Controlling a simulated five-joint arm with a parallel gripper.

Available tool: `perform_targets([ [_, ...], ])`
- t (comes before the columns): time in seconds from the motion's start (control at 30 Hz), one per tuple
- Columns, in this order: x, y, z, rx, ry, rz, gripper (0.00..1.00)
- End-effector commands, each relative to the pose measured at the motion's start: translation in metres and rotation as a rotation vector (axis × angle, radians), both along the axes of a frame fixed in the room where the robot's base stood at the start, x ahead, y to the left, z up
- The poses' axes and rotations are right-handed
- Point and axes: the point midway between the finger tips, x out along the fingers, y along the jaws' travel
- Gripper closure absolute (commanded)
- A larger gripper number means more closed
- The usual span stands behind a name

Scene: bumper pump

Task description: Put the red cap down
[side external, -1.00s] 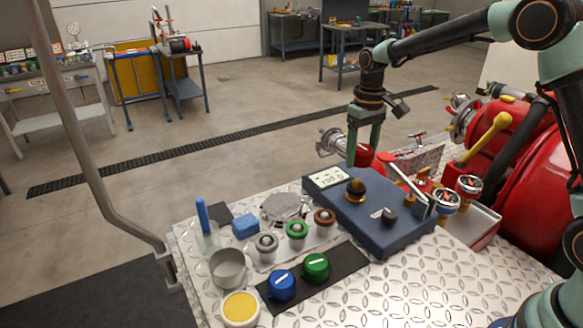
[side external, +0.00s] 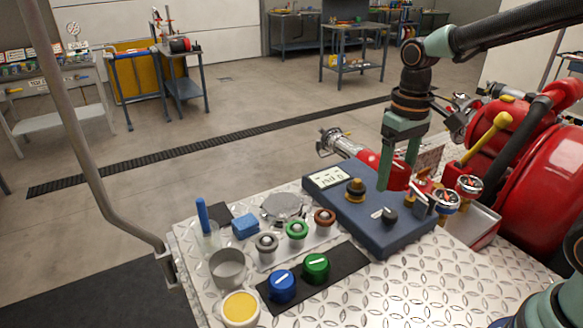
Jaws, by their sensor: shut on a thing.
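My gripper (side external: 396,180) points down over the far right edge of the blue control box. Its two green fingers are shut on the red cap (side external: 398,176). The cap shows only in part between the fingers, and its outline blends with the red pipe behind it. It appears held above the box, but its exact height is hard to tell. A blue cap (side external: 282,286) and a green cap (side external: 315,268) sit side by side on the black strip (side external: 347,258) on the tread-plate deck. Bare strip shows to the right of the green cap.
The blue box (side external: 365,215) carries a display and knobs. Ports with grey, green and red rings (side external: 296,231) lie left of it. A yellow-topped cup (side external: 240,309), a metal cup (side external: 228,268) and a blue sponge (side external: 245,226) stand farther left. Gauges (side external: 446,201) crowd the right.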

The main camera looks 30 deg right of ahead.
Motion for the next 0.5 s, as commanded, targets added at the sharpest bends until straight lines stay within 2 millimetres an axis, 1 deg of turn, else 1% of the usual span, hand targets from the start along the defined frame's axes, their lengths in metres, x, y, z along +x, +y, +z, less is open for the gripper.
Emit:
perform_targets([
  [0.03, 0.006, 0.014, 0.004, 0.0, -0.002, 0.009, 0.97],
  [0.1, 0.013, 0.032, 0.01, 0.0, -0.002, 0.011, 0.97],
  [0.2, 0.02, 0.054, 0.017, 0.0, -0.001, 0.009, 0.97],
  [0.3, 0.023, 0.068, 0.02, 0.0, 0.0, 0.006, 0.97],
  [0.37, 0.023, 0.072, 0.016, -0.001, 0.003, 0.004, 0.97],
  [0.47, 0.023, 0.073, -0.001, -0.001, 0.006, 0.002, 0.97],
  [0.5, 0.022, 0.073, -0.01, -0.002, 0.007, 0.001, 0.97],
])
